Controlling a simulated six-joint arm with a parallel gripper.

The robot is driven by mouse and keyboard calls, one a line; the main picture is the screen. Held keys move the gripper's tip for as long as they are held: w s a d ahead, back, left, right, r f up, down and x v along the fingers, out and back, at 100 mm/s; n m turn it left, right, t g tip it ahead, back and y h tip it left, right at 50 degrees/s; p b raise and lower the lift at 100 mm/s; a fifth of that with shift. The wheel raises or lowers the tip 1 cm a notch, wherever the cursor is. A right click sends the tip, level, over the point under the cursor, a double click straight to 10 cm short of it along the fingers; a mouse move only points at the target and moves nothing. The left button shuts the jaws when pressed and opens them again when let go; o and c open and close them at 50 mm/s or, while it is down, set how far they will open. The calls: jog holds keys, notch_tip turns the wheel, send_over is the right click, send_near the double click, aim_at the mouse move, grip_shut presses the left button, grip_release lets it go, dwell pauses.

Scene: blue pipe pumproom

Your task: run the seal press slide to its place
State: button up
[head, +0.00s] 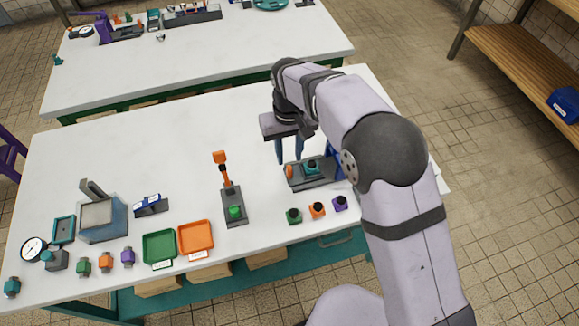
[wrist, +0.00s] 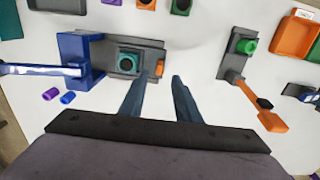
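The seal press has a blue frame (wrist: 82,60) with a lever and a grey base (head: 322,182) on the white table. On its base sits the slide, a teal block (wrist: 128,60) with a dark round part on top, also visible in the head view (head: 312,166). An orange knob (wrist: 160,68) is at the base's end away from the blue frame. My gripper (wrist: 161,78) is open and empty, pointing down, with its fingertips close to the orange knob; contact cannot be told. In the head view my arm partly hides the blue frame.
A clamp with an orange lever (head: 225,172) stands left of the press. Green (head: 293,216), orange (head: 317,210) and purple (head: 340,203) pieces stand in front. Green (head: 159,248) and orange (head: 195,238) trays lie farther left. Table behind the press is clear.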

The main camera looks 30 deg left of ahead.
aim_at(290, 168)
jog(key=shift+f+p, duration=1.05)
jog(key=shift+f, duration=2.55)
jog(key=shift+d, duration=0.1)
grip_shut()
